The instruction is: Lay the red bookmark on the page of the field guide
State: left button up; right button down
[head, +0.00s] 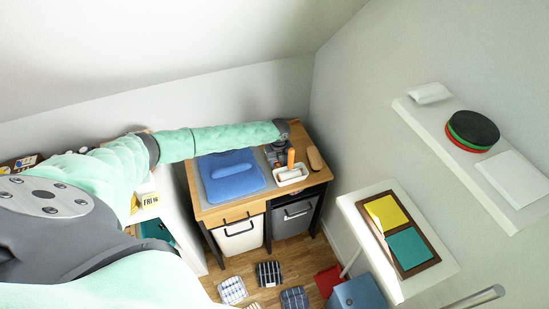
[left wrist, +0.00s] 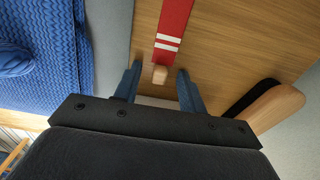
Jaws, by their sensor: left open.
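The red bookmark (left wrist: 174,28), with white stripes near its end, lies on the wooden desktop in the left wrist view. A small pale wooden block (left wrist: 160,75) is at its striped end. My left gripper (left wrist: 158,76) is open, with one finger on each side of the block. In the head view my left gripper (head: 277,155) is over the right part of the desk, and I cannot make out the bookmark there. I cannot clearly identify the field guide in either view. My right gripper is not in view.
A blue cushion-like item (head: 231,178) lies left on the desk (head: 220,211). A white tray (head: 290,176) with an orange upright thing and a brown rounded object (head: 315,158) are to the right. A side table holds a brown frame (head: 414,268) with yellow and teal panels.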

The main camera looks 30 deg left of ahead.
pick_arm(q)
grip_shut()
jog(key=shift+r, duration=0.1)
